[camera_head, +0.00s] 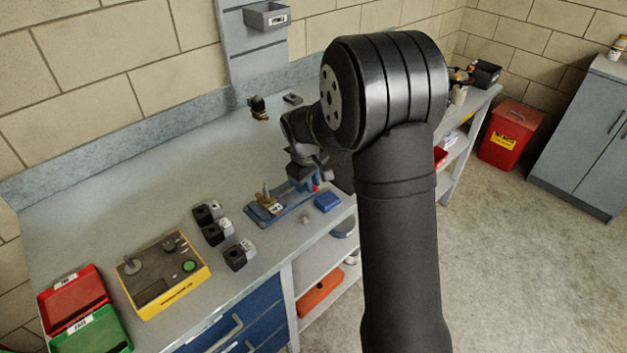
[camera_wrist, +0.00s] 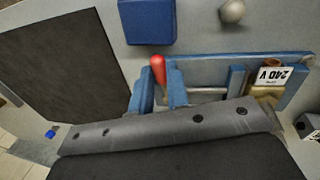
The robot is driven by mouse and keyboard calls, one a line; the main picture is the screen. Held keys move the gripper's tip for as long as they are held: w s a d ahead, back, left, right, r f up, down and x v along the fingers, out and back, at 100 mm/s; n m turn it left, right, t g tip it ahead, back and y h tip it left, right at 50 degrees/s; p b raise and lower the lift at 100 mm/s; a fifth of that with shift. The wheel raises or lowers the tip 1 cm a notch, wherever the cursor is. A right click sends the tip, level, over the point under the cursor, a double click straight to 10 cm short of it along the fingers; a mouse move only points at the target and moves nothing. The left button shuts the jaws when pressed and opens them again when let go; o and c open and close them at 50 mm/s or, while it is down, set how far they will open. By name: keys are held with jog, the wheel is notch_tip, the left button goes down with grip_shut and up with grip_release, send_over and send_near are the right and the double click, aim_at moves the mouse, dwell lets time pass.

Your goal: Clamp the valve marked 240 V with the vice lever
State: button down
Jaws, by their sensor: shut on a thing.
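The blue vice (camera_head: 290,208) is on the bench near its front edge; its plate and screw also show in the wrist view (camera_wrist: 205,70). The brass valve (camera_head: 266,197) sits at the left end of the vice, and its white label reads 240 V, upside down, in the wrist view (camera_wrist: 271,75). The vice lever has a red grip (camera_wrist: 158,69) at the other end. My gripper (camera_head: 311,177) is down over that end, shut on the lever. The gripper's dark body hides much of the lever, and contact between jaw and valve is unclear.
A blue block (camera_head: 328,202) lies beside the vice. Several dark blocks with pale labels (camera_head: 213,232) stand to the left. A yellow-edged test panel (camera_head: 163,275), a red tray (camera_head: 75,300) and a green tray (camera_head: 92,333) are farther left. The bench behind is mostly clear.

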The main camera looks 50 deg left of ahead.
jog(key=shift+s, duration=0.1)
dwell(0.5)
jog(key=c, duration=1.4)
grip_release()
jog(key=s+r, duration=0.1)
jog(key=r, duration=0.4)
jog(key=s+r, duration=0.1)
jog(key=r, duration=0.5)
jog(key=s+r, duration=0.1)
jog(key=r, duration=0.5)
jog(key=shift+s+d+r, duration=0.1)
jog(key=shift+s+d, duration=0.05)
jog(key=shift+s, duration=0.05)
jog(key=w+f, duration=0.1)
jog(key=f, duration=0.4)
jog(key=w+f, duration=0.1)
jog(key=f, duration=0.5)
jog(key=w+f, duration=0.1)
jog(key=f, duration=0.5)
jog(key=shift+w+f, duration=0.1)
jog(key=shift+w, duration=0.1)
